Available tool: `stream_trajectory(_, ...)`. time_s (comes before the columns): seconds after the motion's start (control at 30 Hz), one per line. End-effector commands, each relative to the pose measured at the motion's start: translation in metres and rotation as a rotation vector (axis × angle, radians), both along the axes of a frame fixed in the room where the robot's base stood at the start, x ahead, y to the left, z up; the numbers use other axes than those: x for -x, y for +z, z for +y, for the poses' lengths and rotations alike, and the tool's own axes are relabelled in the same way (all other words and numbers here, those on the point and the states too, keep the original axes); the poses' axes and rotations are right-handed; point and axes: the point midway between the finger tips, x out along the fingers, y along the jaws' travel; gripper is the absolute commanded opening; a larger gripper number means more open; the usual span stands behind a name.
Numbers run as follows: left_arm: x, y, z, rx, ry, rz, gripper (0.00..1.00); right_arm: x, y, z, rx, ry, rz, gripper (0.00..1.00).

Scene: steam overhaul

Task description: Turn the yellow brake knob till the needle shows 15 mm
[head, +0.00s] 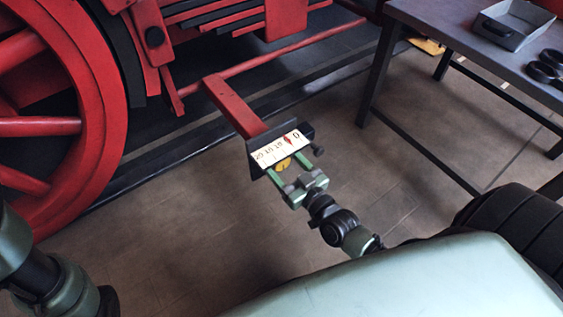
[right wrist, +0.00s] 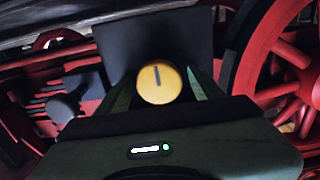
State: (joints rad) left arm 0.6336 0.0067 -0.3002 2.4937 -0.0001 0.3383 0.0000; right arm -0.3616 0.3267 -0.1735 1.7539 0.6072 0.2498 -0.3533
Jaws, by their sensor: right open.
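The gauge's white scale (head: 268,156) sits on a dark box at the end of a red bar. It reads 20, 15, 10 and 0 from left to right. The red needle (head: 288,140) stands between 10 and 0. The yellow brake knob (head: 283,165) is below the scale; in the right wrist view the knob (right wrist: 160,90) is round, with a dark mark pointing up. My right gripper (head: 285,168) is open, its fingers on either side of the knob. I cannot tell whether they touch it. My left gripper is out of view; only part of my left arm shows.
A red spoked wheel (head: 98,130) and red frame stand at the left and behind. A dark table (head: 460,52) with a grey tray (head: 512,22) is at the upper right. A small black knob (head: 318,150) sticks out right of the scale. The floor around is clear.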

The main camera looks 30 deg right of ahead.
Motion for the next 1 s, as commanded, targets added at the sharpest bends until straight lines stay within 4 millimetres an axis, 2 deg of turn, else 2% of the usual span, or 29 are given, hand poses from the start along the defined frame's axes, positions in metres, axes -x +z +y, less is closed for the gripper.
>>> stream_trajectory(0.1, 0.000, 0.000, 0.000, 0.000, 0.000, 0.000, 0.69, 0.000, 0.000, 0.000, 0.000, 0.000, 0.000, 0.67)
stream_trajectory(0.13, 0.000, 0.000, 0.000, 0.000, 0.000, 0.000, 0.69, 0.000, 0.000, 0.000, 0.000, 0.000, 0.000, 0.64)
stream_trajectory(0.33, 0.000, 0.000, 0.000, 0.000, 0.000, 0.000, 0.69, 0.000, 0.000, 0.000, 0.000, 0.000, 0.000, 0.08)
stream_trajectory(0.77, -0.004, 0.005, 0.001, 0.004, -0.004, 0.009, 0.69, 0.000, 0.002, -0.001, -0.087, 0.001, 0.014, 0.07)
stream_trajectory(1.0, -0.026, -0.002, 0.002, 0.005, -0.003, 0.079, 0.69, 0.000, 0.003, -0.002, -0.266, 0.000, 0.039, 0.07)
